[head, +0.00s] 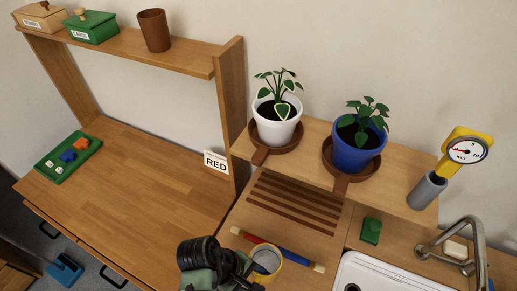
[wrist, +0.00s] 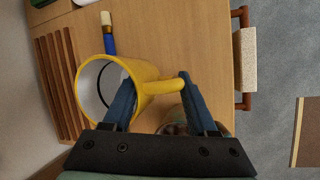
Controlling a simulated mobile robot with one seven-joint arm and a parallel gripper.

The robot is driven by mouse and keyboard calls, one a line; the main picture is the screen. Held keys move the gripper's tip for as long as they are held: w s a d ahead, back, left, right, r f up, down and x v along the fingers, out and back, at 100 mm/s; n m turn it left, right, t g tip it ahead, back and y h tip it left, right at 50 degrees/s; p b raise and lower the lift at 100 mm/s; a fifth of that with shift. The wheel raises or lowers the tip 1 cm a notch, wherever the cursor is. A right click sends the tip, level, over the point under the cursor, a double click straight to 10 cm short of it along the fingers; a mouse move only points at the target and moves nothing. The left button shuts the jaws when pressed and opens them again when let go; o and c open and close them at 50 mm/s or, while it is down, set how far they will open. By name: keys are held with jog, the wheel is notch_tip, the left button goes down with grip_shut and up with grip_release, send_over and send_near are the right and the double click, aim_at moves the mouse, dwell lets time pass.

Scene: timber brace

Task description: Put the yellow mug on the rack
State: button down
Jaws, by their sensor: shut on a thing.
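The yellow mug (head: 274,275) is at the bottom centre of the head view, its open top showing a pale inside. In the wrist view the mug (wrist: 142,72) lies across my gripper (wrist: 156,84), with its handle between the two blue fingers. My gripper (head: 246,268) is shut on the mug, at the handle side. The fingertips are largely hidden in the head view. The rack (head: 293,203), a set of dark brown slats, lies on the counter beyond the mug. Its slats (wrist: 62,85) show left of the mug in the wrist view, apart from it and empty.
A red and blue rod (head: 300,259) lies between the mug and the rack. A shelf above the rack bears a white plant pot (head: 275,131) and a blue one (head: 357,155) on brown saucers. A sink (head: 385,275) is at the right. The left desk is mostly clear.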

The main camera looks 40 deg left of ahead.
jog(key=shift+f, duration=2.85)
jog(key=shift+f, duration=0.1)
jog(key=shift+c, duration=0.9)
grip_release()
jog(key=v, duration=1.2)
